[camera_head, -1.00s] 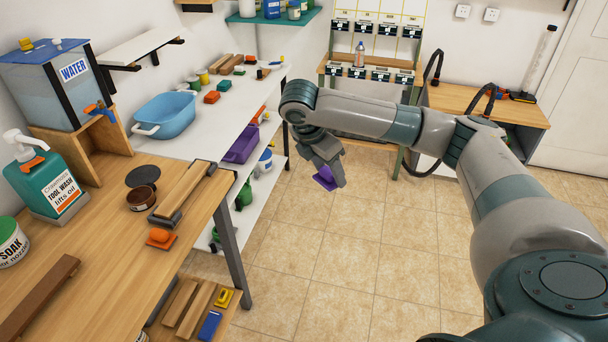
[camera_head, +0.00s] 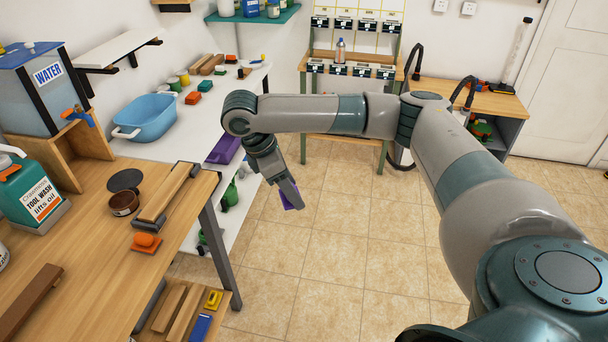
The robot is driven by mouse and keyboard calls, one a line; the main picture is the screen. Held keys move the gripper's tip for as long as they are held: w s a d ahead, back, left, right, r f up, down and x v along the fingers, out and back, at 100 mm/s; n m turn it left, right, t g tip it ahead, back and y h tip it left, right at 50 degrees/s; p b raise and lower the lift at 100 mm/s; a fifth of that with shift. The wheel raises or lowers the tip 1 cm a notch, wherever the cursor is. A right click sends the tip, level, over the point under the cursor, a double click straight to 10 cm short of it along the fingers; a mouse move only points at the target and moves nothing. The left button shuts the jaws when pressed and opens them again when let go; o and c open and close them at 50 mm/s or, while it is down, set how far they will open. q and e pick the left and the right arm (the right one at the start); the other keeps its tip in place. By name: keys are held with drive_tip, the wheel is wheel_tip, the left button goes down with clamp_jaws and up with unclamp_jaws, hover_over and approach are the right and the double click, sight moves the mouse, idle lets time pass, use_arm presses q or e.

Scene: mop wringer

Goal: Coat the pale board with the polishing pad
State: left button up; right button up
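My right gripper (camera_head: 287,187) hangs over the floor to the right of the bench, pointing down. A small purple piece (camera_head: 291,200) shows at its fingertips, and the fingers look shut on it; most of it is hidden. A pale board (camera_head: 165,192) lies in a dark-ended holder on the wooden bench, apart from the gripper. A pad with an orange knob (camera_head: 146,240) lies on the bench in front of the board. An open brown tin (camera_head: 123,205) stands left of the board, its dark lid (camera_head: 125,180) behind it. My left gripper is not in view.
A blue basin (camera_head: 150,117) sits on the white bench behind. The tiled floor (camera_head: 340,250) is clear.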

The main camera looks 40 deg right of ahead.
drive_tip(key=s+a+m+g+y, duration=0.3)
drive_tip(key=s+a+m, duration=0.6)
drive_tip(key=a+m, duration=0.4)
drive_tip(key=shift+s+a+r+m+y+b, duration=0.4)
drive_tip(key=shift+a+y, duration=0.2)
drive_tip(key=shift+a, duration=0.35)
